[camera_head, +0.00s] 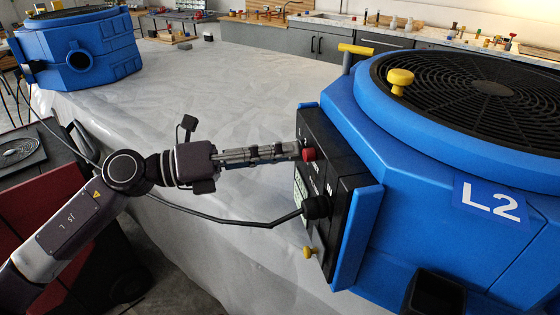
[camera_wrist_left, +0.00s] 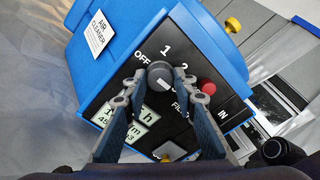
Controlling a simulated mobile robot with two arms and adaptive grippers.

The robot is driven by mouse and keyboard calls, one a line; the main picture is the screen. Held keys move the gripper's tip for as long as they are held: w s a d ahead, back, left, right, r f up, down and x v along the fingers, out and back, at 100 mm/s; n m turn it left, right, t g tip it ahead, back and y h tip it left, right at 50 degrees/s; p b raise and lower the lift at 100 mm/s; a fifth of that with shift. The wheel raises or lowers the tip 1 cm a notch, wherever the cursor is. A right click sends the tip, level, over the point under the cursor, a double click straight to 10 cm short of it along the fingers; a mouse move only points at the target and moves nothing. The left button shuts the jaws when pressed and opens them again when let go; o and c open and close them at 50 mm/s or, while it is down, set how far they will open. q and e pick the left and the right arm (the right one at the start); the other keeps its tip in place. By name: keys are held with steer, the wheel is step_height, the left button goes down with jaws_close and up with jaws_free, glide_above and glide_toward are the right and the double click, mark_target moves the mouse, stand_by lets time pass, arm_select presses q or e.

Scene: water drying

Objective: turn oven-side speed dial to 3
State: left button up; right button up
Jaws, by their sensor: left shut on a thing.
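The speed dial (camera_wrist_left: 160,72) is a dark round knob on the black control panel (camera_wrist_left: 122,88) of a blue machine (camera_head: 430,180) labelled L2. My left gripper (camera_head: 298,150) reaches the panel from the left, and in the left wrist view its fingers (camera_wrist_left: 160,80) are closed on the two sides of the dial. Printed marks OFF, 1 and 2 show around the dial. A 3 mark is not readable behind the right finger, and where the dial points is hard to tell. In the head view the dial is hidden by the gripper. My right gripper is not in view.
A red button (camera_wrist_left: 208,87) sits right beside the dial. A display (camera_wrist_left: 141,118) lies below it. A black cable (camera_head: 230,222) plugs into the panel near my gripper. Yellow knobs (camera_head: 400,80) stick out of the machine. A second blue machine (camera_head: 80,45) stands far left.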

arm_select(q)
steer(key=shift+f+m, duration=0.1)
steer(key=shift+m, duration=0.2)
steer(key=o, duration=1.2)
steer(key=shift+c, duration=0.2)
steer(key=v, duration=1.2)
steer(key=shift+s+f, duration=0.1)
